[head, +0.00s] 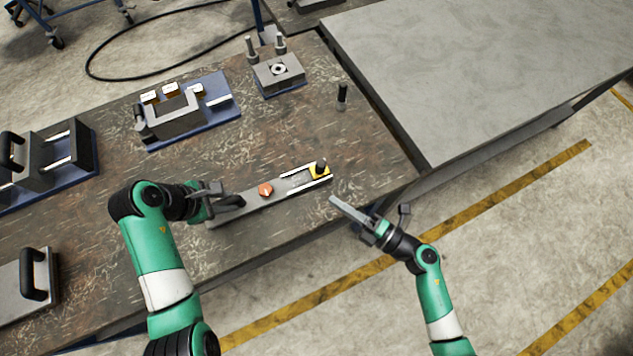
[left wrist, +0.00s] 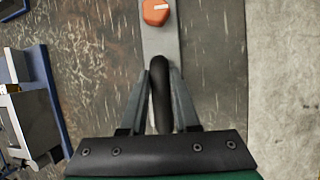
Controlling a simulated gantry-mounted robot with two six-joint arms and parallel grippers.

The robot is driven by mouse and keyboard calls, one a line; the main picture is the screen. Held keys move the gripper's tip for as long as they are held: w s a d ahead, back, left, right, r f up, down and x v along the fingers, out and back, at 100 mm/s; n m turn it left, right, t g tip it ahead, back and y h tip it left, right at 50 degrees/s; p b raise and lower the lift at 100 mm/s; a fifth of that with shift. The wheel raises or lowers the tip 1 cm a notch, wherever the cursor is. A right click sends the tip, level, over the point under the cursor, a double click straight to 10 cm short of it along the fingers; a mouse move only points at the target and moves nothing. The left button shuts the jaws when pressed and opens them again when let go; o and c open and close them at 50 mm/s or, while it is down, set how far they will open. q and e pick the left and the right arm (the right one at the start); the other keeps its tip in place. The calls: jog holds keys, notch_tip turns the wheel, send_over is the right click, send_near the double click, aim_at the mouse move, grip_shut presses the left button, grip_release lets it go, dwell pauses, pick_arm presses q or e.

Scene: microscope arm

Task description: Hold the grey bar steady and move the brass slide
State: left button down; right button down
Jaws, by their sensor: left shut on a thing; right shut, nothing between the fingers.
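The grey bar (head: 248,200) lies on the dark worktable, slanting up to the right. The brass slide (head: 313,171), yellow with a black knob, sits at the bar's right end between pale rails. An orange knob (head: 265,189) sits mid-bar and also shows in the left wrist view (left wrist: 155,12). My left gripper (head: 218,202) is shut on the black handle (left wrist: 160,90) at the bar's left end, one finger on each side in the left wrist view. My right gripper (head: 352,212) is shut and empty, in front of the bar's right end and apart from the slide.
A blue-based clamp fixture (head: 190,112) and a block with posts (head: 278,72) stand behind the bar. A small dark peg (head: 342,95) stands at the back right. More fixtures (head: 45,160) stand at the left. The table's front edge runs close before the bar.

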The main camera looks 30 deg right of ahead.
jog(key=shift+s+d, duration=0.2)
jog(key=shift+s, duration=0.25)
pick_arm(q)
jog(key=c, duration=0.6)
grip_release()
jog(key=shift+o, duration=0.2)
jog(key=shift+r, duration=0.15)
